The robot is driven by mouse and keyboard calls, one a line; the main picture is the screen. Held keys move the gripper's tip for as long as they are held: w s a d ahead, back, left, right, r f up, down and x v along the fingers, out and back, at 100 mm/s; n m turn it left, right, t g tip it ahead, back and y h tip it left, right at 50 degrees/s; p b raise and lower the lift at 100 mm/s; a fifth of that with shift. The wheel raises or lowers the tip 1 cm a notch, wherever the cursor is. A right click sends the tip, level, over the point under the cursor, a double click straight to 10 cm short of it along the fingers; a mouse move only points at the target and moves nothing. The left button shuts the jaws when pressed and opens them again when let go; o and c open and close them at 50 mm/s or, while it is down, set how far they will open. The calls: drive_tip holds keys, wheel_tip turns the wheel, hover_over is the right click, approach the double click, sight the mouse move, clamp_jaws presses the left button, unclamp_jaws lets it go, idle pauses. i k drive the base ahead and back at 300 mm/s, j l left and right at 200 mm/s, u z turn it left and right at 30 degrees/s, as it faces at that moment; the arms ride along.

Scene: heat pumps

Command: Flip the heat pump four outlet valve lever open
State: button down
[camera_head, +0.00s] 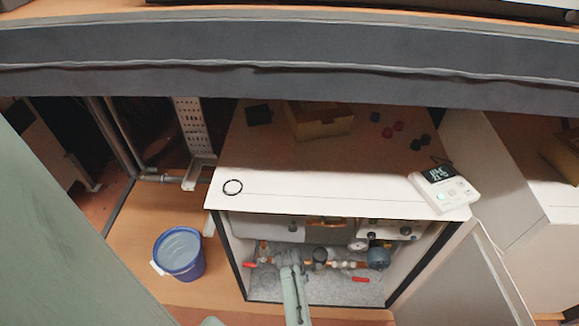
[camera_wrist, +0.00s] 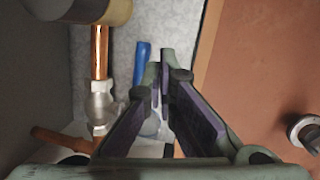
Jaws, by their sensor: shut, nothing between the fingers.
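The white heat pump cabinet (camera_head: 330,190) stands open at the front, with pipes and valves inside. A red lever (camera_head: 249,265) shows at its lower left and another red lever (camera_head: 361,280) at its lower right. My gripper (camera_head: 289,256) reaches into the opening between them. In the wrist view my gripper (camera_wrist: 159,76) is shut and empty. A blue lever (camera_wrist: 142,62) lies just left of and beyond its fingertips; I cannot tell if they touch. A metal fitting (camera_wrist: 100,103) sits under a copper pipe (camera_wrist: 100,52) at left. I cannot tell which lever is the outlet valve's.
A blue bucket (camera_head: 180,254) stands on the floor left of the cabinet. The cabinet's wall edge (camera_wrist: 207,45) is close right of my fingers.

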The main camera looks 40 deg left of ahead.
sight(356, 279)
drive_tip(key=k, duration=1.1)
